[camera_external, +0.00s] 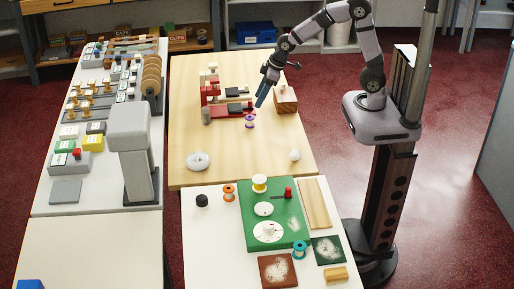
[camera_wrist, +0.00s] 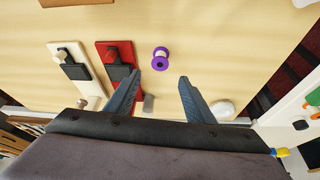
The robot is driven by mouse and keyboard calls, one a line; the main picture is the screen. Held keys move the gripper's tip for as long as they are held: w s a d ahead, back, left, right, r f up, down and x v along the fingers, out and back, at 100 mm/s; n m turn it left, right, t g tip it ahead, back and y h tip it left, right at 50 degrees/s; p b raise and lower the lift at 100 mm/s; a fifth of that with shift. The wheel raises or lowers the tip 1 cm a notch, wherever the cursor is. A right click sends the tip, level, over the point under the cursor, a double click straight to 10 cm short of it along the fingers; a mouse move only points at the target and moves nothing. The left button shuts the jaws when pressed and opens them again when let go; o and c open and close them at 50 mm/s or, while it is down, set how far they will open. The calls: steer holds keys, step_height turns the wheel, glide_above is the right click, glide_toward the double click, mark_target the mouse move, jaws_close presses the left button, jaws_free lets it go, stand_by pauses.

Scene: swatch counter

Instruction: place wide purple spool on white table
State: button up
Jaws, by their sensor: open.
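A purple spool (camera_external: 249,121) with a pale core stands on the wooden table, just in front of a red clamp-like piece. In the wrist view the spool (camera_wrist: 161,60) lies just beyond the fingertips, roughly centred between them. My gripper (camera_external: 262,96) is open and empty above the wooden table, close to the spool; its blue-grey fingers (camera_wrist: 160,77) are spread apart. The white table (camera_external: 207,248) adjoins the front of the wooden one and carries other spools. Part of a white surface (camera_wrist: 285,112) shows at the right of the wrist view.
The red piece (camera_wrist: 119,63) and a cream one (camera_wrist: 72,66) are left of the spool.

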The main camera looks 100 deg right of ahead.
steer(key=s+a+f+n+g, duration=0.1)
steer(key=s+a+f+g, duration=0.1)
steer(key=s+a, duration=0.3)
steer(key=s+a+f+g, duration=0.2)
steer(key=s+a, duration=0.4)
steer(key=s, duration=0.8)
steer(key=shift+n+y, duration=0.4)
steer(key=shift+o, duration=0.5)
steer(key=shift+s+a+f+g, duration=0.15)
steer(key=shift+s+f+g, duration=0.05)
steer(key=shift+s+g, duration=0.1)
steer(key=shift+w, duration=0.1)
